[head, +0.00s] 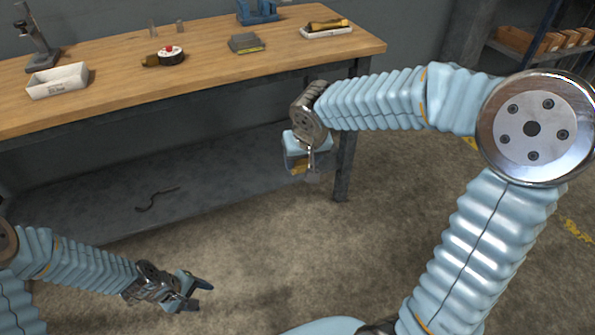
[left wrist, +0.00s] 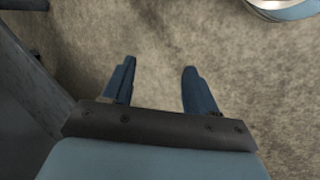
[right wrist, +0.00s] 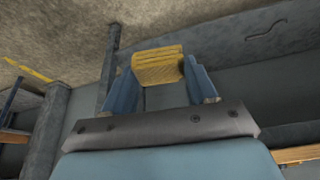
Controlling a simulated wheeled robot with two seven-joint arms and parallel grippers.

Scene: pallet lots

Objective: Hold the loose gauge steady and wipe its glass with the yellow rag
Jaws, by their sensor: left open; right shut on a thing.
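The loose gauge (head: 172,54) lies on the wooden workbench (head: 215,65), a dark round body with a pale, red-marked face and a brassy stem to its left. My right gripper (head: 301,170) is in front of the bench's front edge, below the top. It is shut on the folded yellow rag (right wrist: 158,66), which sits between its fingers in the right wrist view; only a bit of it shows in the head view. My left gripper (head: 203,296) is open and empty, low over the floor; its spread fingers (left wrist: 157,85) show only floor between them in the left wrist view.
On the bench stand a white bin (head: 58,82), a grey block with a yellow label (head: 246,43), a white tray (head: 327,33) holding a yellow-and-dark item, a blue holder (head: 257,12) and a dark stand (head: 36,40). A dark strip (head: 155,198) lies on the lower shelf.

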